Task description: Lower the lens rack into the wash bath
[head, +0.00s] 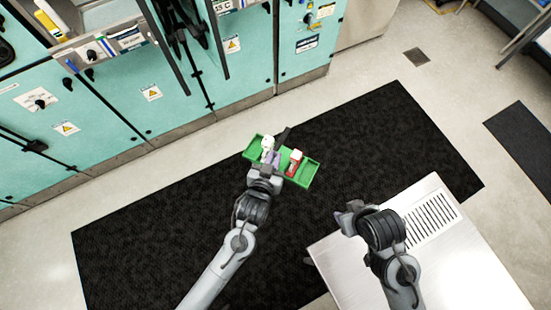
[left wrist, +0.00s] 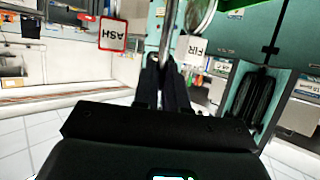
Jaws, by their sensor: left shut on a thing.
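A green open tray (head: 310,172), with a white piece (head: 267,143) and a red-and-white piece (head: 295,158) on it, shows at my left gripper (head: 272,163) in the head view. I take it to be the lens rack, but cannot be sure. In the left wrist view my left gripper (left wrist: 163,68) is shut on a thin upright metal rod (left wrist: 167,35), seemingly the rack's handle. My right gripper (head: 349,212) is by the steel table's edge; its fingers are too small to judge.
Teal cabinets (head: 170,100) with a counter line the upper left. A black mat (head: 130,240) covers the floor below the left arm. A steel table (head: 450,270) with a slotted vent (head: 433,217) stands at lower right. The mat between cabinets and table looks clear.

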